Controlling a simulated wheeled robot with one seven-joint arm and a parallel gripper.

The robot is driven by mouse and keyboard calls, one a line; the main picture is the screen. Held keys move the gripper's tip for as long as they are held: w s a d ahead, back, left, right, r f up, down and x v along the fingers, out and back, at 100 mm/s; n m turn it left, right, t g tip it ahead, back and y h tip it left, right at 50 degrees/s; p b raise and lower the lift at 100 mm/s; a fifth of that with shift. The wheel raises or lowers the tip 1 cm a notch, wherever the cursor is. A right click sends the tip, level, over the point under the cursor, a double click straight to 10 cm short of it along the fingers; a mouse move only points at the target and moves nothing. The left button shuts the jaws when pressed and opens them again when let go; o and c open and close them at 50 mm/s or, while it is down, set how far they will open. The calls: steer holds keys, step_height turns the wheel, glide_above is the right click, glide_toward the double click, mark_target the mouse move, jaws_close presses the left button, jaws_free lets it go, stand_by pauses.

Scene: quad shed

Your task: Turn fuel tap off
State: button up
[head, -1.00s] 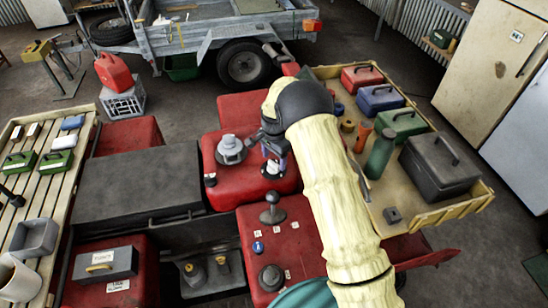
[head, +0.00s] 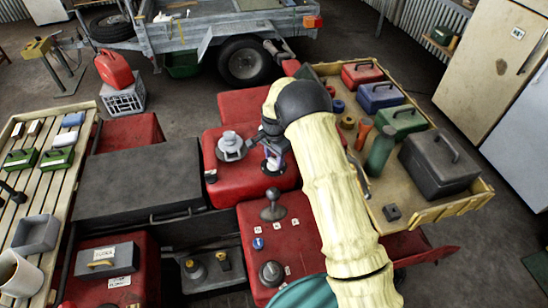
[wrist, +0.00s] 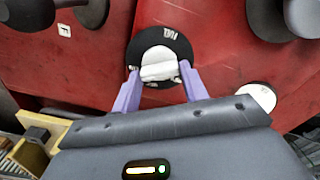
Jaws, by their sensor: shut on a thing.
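The fuel tap is a pale knob (wrist: 158,64) on a round black plate (wrist: 185,45) with white lettering, set on a red panel. The lettering is too blurred to read. My gripper (wrist: 160,74) has its two purple fingers on either side of the knob and is shut on it. A raised bar runs across the knob, roughly level in the wrist view. In the head view, my gripper (head: 273,156) is over the tap on the red bodywork (head: 225,180), and the dark wrist partly hides the tap.
A grey cap (head: 231,147) stands just left of the tap, and a grey ball-topped lever (head: 272,206) stands in front. A wooden tray (head: 440,215) with toolboxes and bottles lies to the right. A slatted bench (head: 75,135) is at the left.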

steer(key=shift+s+a+f+n, duration=0.1)
steer(key=shift+s+a+n, duration=0.05)
steer(key=shift+n, duration=0.15)
steer(key=n+b, duration=0.2)
steer(key=n, duration=0.3)
steer(key=shift+b, duration=0.4)
steer(key=n+b, duration=0.1)
steer(key=n, duration=0.5)
steer(key=o, duration=1)
